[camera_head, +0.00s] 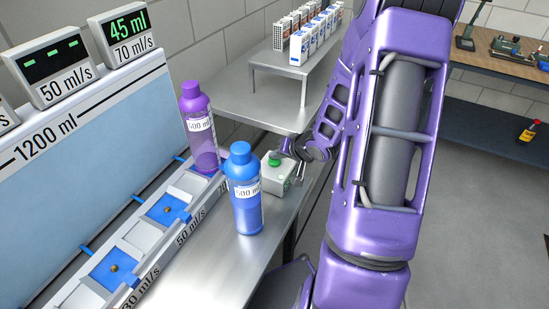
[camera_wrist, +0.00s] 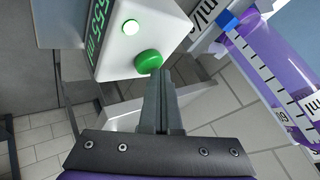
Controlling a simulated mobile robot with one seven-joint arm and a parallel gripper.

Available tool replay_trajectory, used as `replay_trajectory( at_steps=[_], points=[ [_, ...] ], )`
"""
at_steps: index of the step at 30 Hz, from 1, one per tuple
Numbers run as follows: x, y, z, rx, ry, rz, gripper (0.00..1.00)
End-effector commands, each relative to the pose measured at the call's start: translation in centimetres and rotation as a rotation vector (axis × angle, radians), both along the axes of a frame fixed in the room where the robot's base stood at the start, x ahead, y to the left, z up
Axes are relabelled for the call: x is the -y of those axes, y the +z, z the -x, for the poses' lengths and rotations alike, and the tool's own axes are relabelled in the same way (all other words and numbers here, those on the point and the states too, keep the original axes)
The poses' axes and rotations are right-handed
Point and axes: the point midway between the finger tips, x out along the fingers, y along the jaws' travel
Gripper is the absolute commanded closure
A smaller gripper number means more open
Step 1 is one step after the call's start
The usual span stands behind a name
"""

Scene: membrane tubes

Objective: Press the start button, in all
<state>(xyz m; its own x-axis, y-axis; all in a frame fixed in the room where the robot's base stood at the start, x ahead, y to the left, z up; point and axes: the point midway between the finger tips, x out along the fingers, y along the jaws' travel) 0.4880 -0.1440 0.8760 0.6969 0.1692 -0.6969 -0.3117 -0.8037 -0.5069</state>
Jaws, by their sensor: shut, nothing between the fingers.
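A white box with a round green start button (camera_head: 274,162) stands near the far end of the metal bench. In the wrist view the button (camera_wrist: 148,61) sits beside a small lit green light (camera_wrist: 131,27) on the white box (camera_wrist: 150,25). A green display (camera_wrist: 97,30) is on the box's side. My gripper (camera_wrist: 161,72) is shut and empty, its fingertips right by the button's edge. I cannot tell whether they touch it. In the head view my gripper (camera_head: 286,152) is just above the box, partly hidden by my arm.
A blue bottle (camera_head: 245,205) stands close in front of the box. A purple bottle (camera_head: 200,140) stands in the 70 ml/s slot, whose display (camera_head: 127,22) reads 45 ml. The 50 ml/s display (camera_head: 52,62) shows dashes. A raised shelf (camera_head: 290,75) holds several small boxes behind.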

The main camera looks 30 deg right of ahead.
Motion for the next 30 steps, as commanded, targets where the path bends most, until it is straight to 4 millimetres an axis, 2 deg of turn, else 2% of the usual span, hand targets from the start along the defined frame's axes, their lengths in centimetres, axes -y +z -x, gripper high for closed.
replay_trajectory(
  at_steps=[6, 18, 30],
  points=[
    [0.0, 1.4, 0.0, -0.001, 0.000, -0.001, 1.00],
    [0.0, 1.5, 0.0, 0.000, 0.000, 0.000, 1.00],
    [0.1, 5.1, 0.0, 0.003, 0.000, 0.001, 1.00]
  ],
)
